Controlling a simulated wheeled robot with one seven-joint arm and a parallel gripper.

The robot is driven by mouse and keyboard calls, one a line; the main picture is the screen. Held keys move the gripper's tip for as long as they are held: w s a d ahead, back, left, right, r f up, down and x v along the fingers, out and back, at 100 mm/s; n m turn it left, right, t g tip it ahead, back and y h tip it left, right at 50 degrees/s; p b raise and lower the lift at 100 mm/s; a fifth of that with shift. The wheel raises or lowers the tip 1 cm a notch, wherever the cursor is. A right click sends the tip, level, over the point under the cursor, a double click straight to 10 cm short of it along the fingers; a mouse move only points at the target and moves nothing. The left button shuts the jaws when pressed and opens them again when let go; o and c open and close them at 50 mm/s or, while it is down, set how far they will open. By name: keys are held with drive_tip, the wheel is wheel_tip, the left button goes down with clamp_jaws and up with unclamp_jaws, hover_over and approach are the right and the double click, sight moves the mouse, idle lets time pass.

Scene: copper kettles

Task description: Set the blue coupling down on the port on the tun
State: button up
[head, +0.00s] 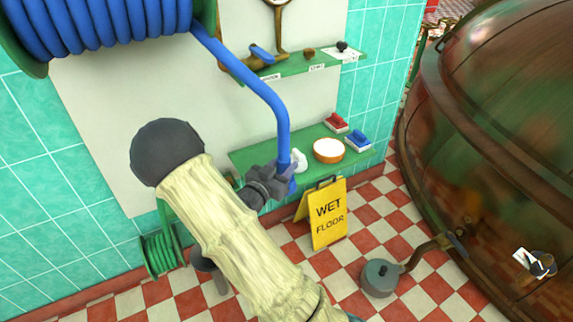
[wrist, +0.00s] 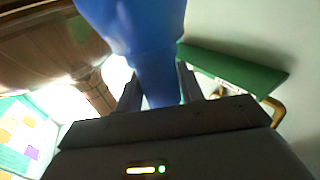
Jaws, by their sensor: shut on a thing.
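My gripper (head: 284,180) is shut on the blue coupling (head: 292,186) at the end of a thick blue hose (head: 268,92). In the wrist view the blue coupling (wrist: 155,75) stands between the two fingers (wrist: 158,92). My fingers hide part of it in the head view. The big copper tun (head: 490,150) fills the right side, well apart from my gripper. A small round dark fitting (head: 543,264) with a white tag sits low on its side; I cannot tell whether it is the port.
The hose runs from a blue reel (head: 95,18) on the wall. A yellow wet-floor sign (head: 329,215) and a grey round fitting (head: 379,277) stand between gripper and tun.

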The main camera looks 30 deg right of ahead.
drive_tip(key=w+a+f+n+t+y, duration=0.3)
drive_tip(key=a+f+n+t+y, duration=0.5)
drive_tip(key=a, duration=0.6)
wheel_tip(320, 180, down, 4)
drive_tip(key=shift+a+r+n+y, duration=0.15)
drive_tip(key=shift+a+n+y, duration=0.15)
drive_tip(key=shift+y, duration=0.9)
drive_tip(key=shift+d, duration=0.1)
